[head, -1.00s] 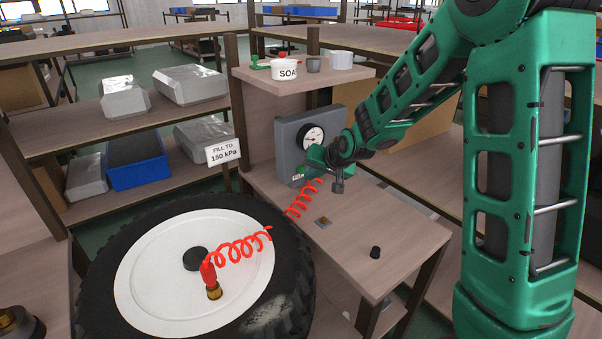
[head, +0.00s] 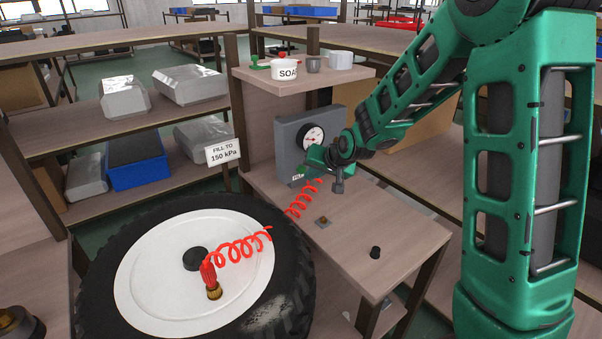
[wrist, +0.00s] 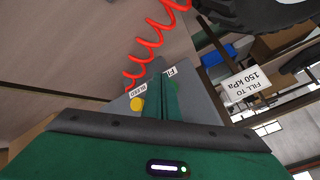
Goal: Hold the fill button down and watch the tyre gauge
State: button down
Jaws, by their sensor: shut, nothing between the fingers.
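A grey inflator box (head: 288,150) with a round white gauge (head: 312,138) stands at the back of the bench; the needle is too small to read exactly. My gripper (head: 310,166) is shut and empty, its tips at the box face below the gauge. In the wrist view my closed fingers (wrist: 163,78) reach the box beside the partly covered fill label (wrist: 171,72). The fill button is hidden behind them, so I cannot see how far it is pressed. The yellow bleed button (wrist: 138,104) is beside the fingers. A red coiled hose (head: 240,250) runs to the tyre (head: 100,270).
A sign (head: 223,152) reads "FILL TO 150 kPa". A brass valve fitting (head: 214,291) is on the white wheel disc. The bench (head: 350,225) carries a small black cap (head: 375,252). A shelf (head: 345,74) above the box holds a white tub (head: 284,71) and cups.

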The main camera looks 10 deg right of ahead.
dwell(0.7)
jog(key=shift+w+a, duration=0.15)
jog(key=shift+w, duration=0.25)
jog(key=shift+w+a+r, duration=0.1)
jog(key=shift+w+a, duration=0.1)
jog(key=shift+w, duration=0.25)
dwell(4.4)
jog(key=shift+s, duration=0.1)
dwell(0.7)
jog(key=shift+s+d, duration=0.35)
jog(key=shift+s, duration=0.4)
jog(key=shift+s, duration=0.1)
jog(key=shift+s+d, duration=0.35)
jog(key=shift+s, duration=0.4)
jog(key=shift+s+d, duration=0.3)
jog(key=shift+s, duration=0.45)
jog(key=shift+s+d, duration=0.35)
jog(key=shift+s, duration=0.4)
